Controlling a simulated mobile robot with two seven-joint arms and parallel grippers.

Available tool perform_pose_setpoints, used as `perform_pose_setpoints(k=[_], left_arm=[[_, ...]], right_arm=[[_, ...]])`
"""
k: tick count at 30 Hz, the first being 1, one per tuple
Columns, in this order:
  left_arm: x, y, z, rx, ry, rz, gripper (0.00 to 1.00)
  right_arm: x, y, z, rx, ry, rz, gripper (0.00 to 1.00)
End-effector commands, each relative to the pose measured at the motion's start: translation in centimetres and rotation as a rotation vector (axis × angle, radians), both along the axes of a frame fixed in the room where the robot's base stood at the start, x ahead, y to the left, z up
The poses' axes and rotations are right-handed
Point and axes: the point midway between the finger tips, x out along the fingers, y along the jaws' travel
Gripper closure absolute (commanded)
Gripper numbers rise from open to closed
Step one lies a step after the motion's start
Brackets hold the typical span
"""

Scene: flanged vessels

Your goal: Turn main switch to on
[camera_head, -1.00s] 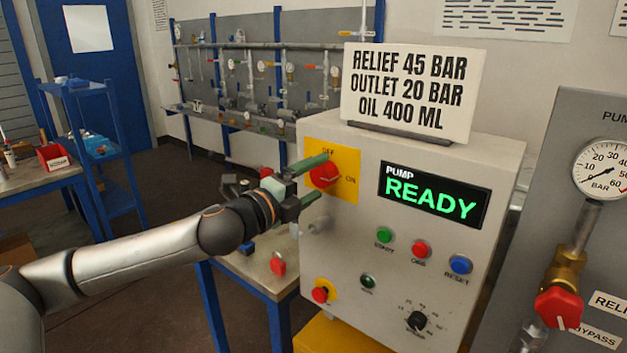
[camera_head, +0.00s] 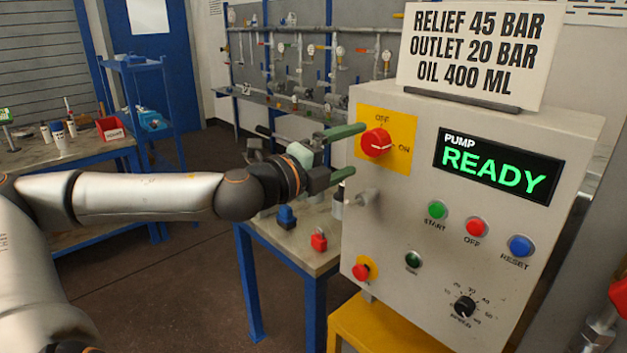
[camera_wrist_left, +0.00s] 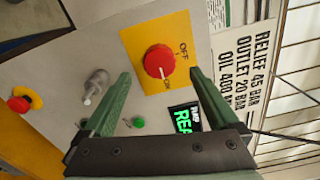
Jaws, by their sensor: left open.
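The main switch is a red round knob (camera_head: 376,143) on a yellow plate (camera_head: 405,160), high on the left of the pale control box. Its white pointer line is turned toward the ON mark, away from OFF. My left gripper (camera_head: 354,150) is open, its green fingers directed at the switch from the left, with nothing between them. In the left wrist view, the knob (camera_wrist_left: 159,62) lies ahead of the spread fingers (camera_wrist_left: 160,76), and its white line also points to ON. The fingers look clear of the knob. My right gripper is not in view.
The box (camera_head: 400,235) carries a lit READY display (camera_head: 497,167), green, red and blue buttons, a red stop button (camera_head: 362,271) and a black dial (camera_head: 464,306). A sign (camera_head: 470,55) stands on top. A grey spout-like fitting (camera_head: 360,199) protrudes below the gripper. A workbench (camera_head: 285,250) stands behind.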

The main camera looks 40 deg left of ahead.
Motion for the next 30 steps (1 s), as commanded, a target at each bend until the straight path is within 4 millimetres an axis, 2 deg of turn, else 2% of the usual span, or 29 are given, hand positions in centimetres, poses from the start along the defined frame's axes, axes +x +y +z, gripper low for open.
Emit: perform_pose_setpoints(k=[1, 12, 21, 30], left_arm=[[-0.3, 0.0, -0.5, 0.008, 0.001, 0.001, 0.06], [-3.8, 0.2, -0.1, 0.006, -0.003, 0.001, 0.06], [-6.9, 0.5, -0.1, 0.004, -0.001, 0.001, 0.06], [-8.0, 0.6, -0.1, 0.0, 0.003, 0.002, 0.06]], right_arm=[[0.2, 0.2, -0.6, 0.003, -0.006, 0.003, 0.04], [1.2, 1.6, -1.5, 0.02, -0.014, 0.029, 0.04], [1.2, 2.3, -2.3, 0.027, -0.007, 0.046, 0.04], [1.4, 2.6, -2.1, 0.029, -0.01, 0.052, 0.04]])
